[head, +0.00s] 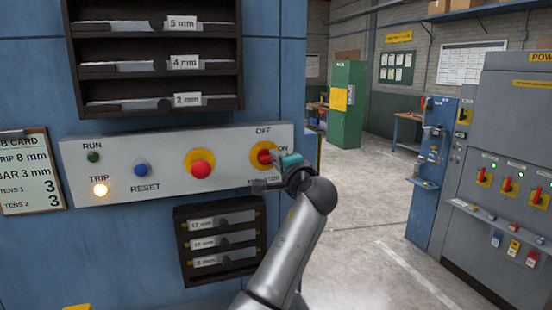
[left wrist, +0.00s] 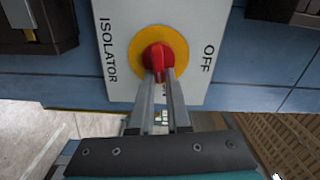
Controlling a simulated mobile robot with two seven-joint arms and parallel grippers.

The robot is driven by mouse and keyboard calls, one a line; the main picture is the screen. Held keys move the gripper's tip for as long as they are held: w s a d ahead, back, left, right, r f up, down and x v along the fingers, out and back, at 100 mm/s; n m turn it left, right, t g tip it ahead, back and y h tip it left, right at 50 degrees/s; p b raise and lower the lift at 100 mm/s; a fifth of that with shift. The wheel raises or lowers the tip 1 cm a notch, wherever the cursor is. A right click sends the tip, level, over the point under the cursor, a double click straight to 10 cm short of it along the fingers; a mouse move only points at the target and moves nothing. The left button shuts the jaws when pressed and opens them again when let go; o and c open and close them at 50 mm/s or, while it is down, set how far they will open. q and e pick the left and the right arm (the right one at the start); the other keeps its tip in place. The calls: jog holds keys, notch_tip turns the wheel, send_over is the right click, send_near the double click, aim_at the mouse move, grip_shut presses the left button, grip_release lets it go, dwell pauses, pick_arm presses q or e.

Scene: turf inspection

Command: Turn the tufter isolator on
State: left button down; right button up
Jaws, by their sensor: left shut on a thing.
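The tufter isolator is a red rotary handle (head: 264,156) on a yellow disc (head: 256,168), at the right end of a pale control panel (head: 120,165). OFF is printed above it and ON to its upper right; the ISOLATOR label below is partly covered by my gripper. My left gripper (head: 276,161) reaches it from the right and is shut on the handle. In the left wrist view the two fingers (left wrist: 161,88) close on the lower part of the red handle (left wrist: 157,58). I cannot tell the handle's exact angle. My right gripper is not in view.
The panel also has a lit TRIP lamp (head: 100,190), a dark green RUN lamp (head: 93,157), a blue RESET button (head: 141,170) and a red button (head: 201,168). Gauge racks sit above and below (head: 178,240). A grey cabinet (head: 500,130) with red switches stands right; open floor lies between.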

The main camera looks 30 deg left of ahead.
pick_arm(q)
jog(key=shift+m, duration=0.8)
jog(key=shift+f, duration=0.1)
jog(key=c, duration=0.9)
grip_release()
jog(key=b+v, duration=0.4)
jog(key=v, duration=1.1)
jog(key=shift+s, duration=0.1)
